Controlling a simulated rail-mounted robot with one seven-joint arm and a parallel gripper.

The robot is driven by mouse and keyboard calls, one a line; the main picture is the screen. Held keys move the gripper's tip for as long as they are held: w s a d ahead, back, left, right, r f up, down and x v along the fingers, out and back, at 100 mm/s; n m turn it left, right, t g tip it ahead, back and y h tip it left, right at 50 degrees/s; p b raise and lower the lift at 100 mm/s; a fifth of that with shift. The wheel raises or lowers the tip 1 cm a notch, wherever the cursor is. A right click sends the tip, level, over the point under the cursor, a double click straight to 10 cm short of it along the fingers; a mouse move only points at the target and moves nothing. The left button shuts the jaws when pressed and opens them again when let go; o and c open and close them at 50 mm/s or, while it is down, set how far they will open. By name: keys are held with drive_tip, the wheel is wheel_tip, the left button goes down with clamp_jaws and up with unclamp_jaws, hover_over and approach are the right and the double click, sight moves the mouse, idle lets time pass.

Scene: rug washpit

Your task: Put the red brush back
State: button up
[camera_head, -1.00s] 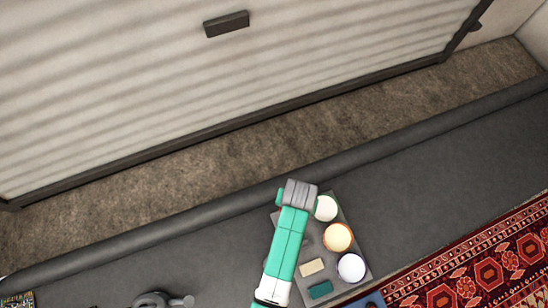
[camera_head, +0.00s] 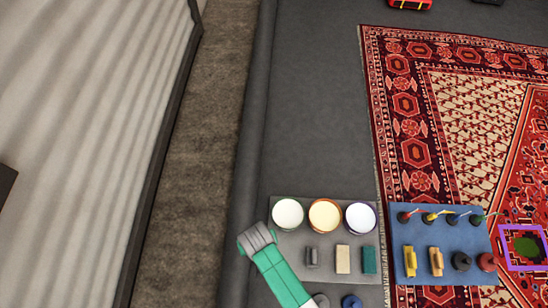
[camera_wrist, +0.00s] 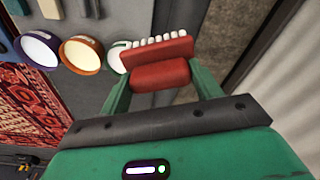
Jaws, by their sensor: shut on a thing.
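The red brush (camera_wrist: 158,62), a red block with a red grip and a row of white bristles, is in my gripper (camera_wrist: 160,80) in the wrist view. The two green fingers are shut on its grip, one at each side. The bristles point away from the palm. The brush is held off the ground, beside the rim of a bowl in the picture. In the head view only part of my arm shows, at the left edge of the grey tray (camera_head: 283,242); the brush and fingers are not seen there.
The grey tray holds a white (camera_head: 288,214), an orange (camera_head: 325,216) and a purple-rimmed bowl (camera_head: 361,218), with several blocks below them. A blue tray (camera_head: 443,235) with several small tools lies to its right, on the red rug (camera_head: 405,110). A purple frame (camera_head: 503,250) surrounds a green patch.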

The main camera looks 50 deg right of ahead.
drive_tip(key=s+d+f+m+b, duration=0.1)
drive_tip(key=s+d+f+b, duration=0.1)
drive_tip(key=f+b, duration=0.4)
drive_tip(key=s+d+f+m+b, duration=0.2)
drive_tip(key=f+b, duration=0.5)
drive_tip(key=f, duration=0.7)
drive_tip(key=s+d+f+m+b, duration=0.1)
drive_tip(key=s+d+f+b, duration=0.1)
drive_tip(key=f+b, duration=0.4)
drive_tip(key=shift+s+f+m+b, duration=0.1)
drive_tip(key=shift+s+f, duration=0.1)
drive_tip(key=shift+f, duration=0.65)
drive_tip(key=shift+s+f+m+b, duration=0.1)
drive_tip(key=shift+s+f, duration=0.05)
drive_tip(key=shift+f, duration=0.75)
drive_tip(key=shift+s+f+m+b, duration=0.1)
drive_tip(key=shift+s+f, duration=0.1)
drive_tip(key=shift+f, duration=0.65)
drive_tip(key=shift+a+r, duration=0.1)
drive_tip(key=shift+r, duration=0.05)
drive_tip(key=o, duration=0.9)
drive_tip(key=r+p, duration=0.2)
drive_tip(key=r, duration=0.2)
drive_tip(key=r+p, duration=0.2)
drive_tip(key=r, duration=0.2)
drive_tip(key=s+a+r+p, duration=0.1)
drive_tip(key=r+p, duration=0.2)
drive_tip(key=r, duration=0.1)
drive_tip(key=shift+a, duration=0.1)
